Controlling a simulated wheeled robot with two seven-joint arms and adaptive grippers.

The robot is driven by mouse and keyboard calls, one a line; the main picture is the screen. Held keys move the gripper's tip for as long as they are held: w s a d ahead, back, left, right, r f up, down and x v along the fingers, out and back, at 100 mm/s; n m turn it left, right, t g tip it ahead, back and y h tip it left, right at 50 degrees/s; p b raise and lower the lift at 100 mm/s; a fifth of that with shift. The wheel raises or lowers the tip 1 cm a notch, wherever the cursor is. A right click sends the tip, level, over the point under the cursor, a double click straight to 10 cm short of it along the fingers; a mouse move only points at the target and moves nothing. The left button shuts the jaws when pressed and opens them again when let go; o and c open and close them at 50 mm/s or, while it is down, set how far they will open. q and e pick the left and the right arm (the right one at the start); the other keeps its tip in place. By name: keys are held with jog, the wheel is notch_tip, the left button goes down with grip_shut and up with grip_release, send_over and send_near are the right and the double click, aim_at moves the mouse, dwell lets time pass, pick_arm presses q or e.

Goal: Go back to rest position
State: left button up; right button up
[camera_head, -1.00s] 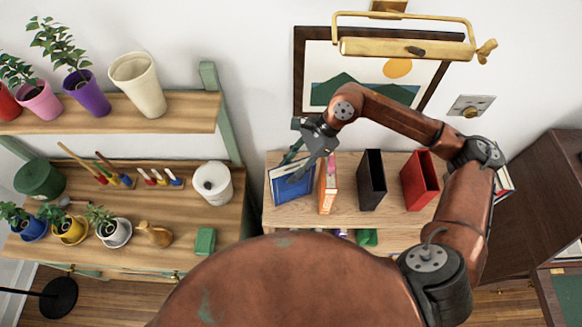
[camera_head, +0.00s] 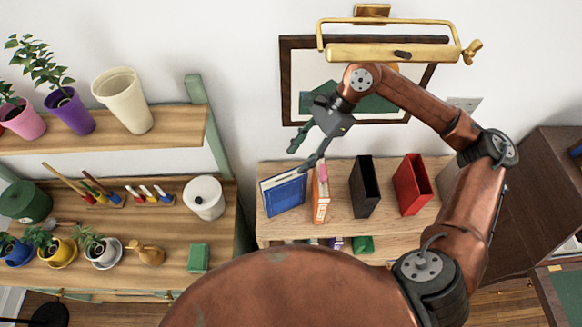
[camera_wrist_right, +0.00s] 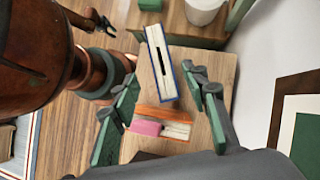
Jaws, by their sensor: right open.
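My right gripper (camera_head: 301,156) is open and empty in the head view, above the wooden shelf top (camera_head: 335,197) and its books. In the right wrist view its two green-padded fingers (camera_wrist_right: 163,82) are spread wide. The blue book (camera_head: 284,192) leans at the left end of the shelf, clear of the fingers; it also shows in the right wrist view (camera_wrist_right: 160,63). The orange book (camera_head: 320,196) stands beside it. A small dark claw (camera_wrist_right: 99,20) in the right wrist view looks like my left gripper; its opening is unclear. The head view does not show it.
A black holder (camera_head: 364,187) and a red holder (camera_head: 411,186) stand farther right on the shelf. A framed picture (camera_head: 290,80) and a brass lamp (camera_head: 390,53) are on the wall close to my right arm. Shelves with potted plants and a white canister (camera_head: 204,198) stand left.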

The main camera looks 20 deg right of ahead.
jog(key=shift+v, duration=0.9)
